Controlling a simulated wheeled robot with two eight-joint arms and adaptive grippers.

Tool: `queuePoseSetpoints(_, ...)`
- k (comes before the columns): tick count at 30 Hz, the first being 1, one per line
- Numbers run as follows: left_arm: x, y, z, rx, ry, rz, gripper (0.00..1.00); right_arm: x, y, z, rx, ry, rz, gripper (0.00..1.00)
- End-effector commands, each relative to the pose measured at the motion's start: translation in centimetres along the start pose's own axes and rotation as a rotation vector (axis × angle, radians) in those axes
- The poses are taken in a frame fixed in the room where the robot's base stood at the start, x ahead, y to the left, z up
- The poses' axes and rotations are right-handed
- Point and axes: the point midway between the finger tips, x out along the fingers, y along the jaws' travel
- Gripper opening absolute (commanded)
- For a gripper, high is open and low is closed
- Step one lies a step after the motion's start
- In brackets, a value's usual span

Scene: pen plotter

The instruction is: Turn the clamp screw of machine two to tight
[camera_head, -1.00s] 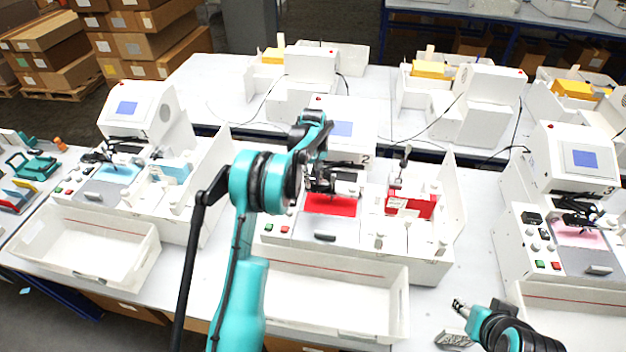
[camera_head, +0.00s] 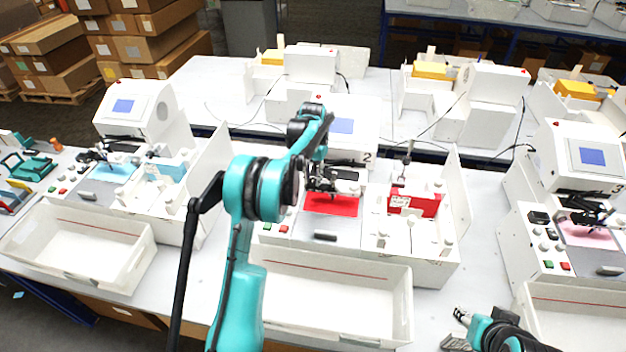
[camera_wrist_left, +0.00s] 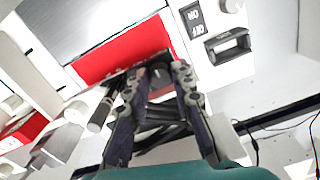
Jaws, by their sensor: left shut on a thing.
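Machine two (camera_head: 350,128) is the white plotter in the middle, with a blue screen and a red plate (camera_head: 331,204). My left gripper (camera_head: 319,184) reaches into it from above, over the back edge of the red plate. In the left wrist view my left gripper (camera_wrist_left: 161,80) is shut on a dark round knob (camera_wrist_left: 160,74), which I take for the clamp screw. The fingers hide much of the knob, so its turn cannot be read. My right gripper (camera_head: 460,328) is at the bottom right, empty over the table, its fingers apart.
An empty white tray (camera_head: 330,334) stands in front of machine two. A red block (camera_head: 414,203) sits in its right bay beside an upright side wall (camera_head: 457,200). Similar machines stand left (camera_head: 140,105) and right (camera_head: 590,160). A black pen-like rod (camera_wrist_left: 100,114) is close to my left fingers.

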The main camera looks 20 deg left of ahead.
Motion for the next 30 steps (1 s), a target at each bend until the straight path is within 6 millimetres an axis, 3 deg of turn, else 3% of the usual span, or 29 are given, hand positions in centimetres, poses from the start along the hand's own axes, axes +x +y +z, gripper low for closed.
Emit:
queuePoseSetpoints(18, 0.0, -0.1, 0.0, 0.566, 0.000, 0.000, 0.00, 1.3, 0.0, 0.9, 0.000, 0.000, 0.000, 0.43)
queuePoseSetpoints(30, 0.0, -0.1, 0.0, 0.794, 0.000, -0.001, 0.00, 1.6, 0.0, 1.2, 0.000, 0.000, 0.000, 0.43)
